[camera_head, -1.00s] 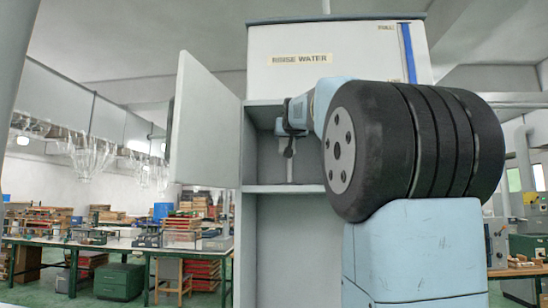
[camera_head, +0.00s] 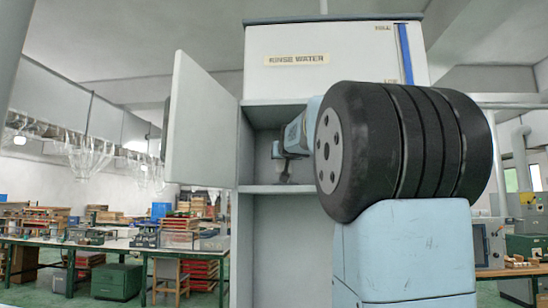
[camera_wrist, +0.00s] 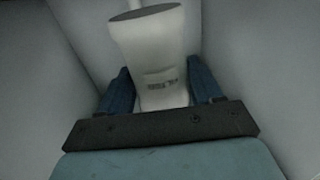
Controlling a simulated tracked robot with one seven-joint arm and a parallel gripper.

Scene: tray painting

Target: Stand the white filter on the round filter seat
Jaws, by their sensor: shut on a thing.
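The white filter (camera_wrist: 155,52), a pale, waisted body with a dark round end and a small printed label, is in the wrist view. My gripper (camera_wrist: 161,82) has one blue finger on each side of it and is shut on it. In the head view my gripper (camera_head: 284,177) is inside the open cabinet compartment, low and close to its shelf floor. My own arm hides part of that compartment. I cannot make out the round filter seat in either view, nor tell whether the filter touches anything below.
The cabinet (camera_head: 285,226) has a door (camera_head: 200,120) swung open to the left and a rinse water tank (camera_head: 330,62) on top. Plain grey walls stand close around my gripper. Workbenches (camera_head: 130,246) stand far left.

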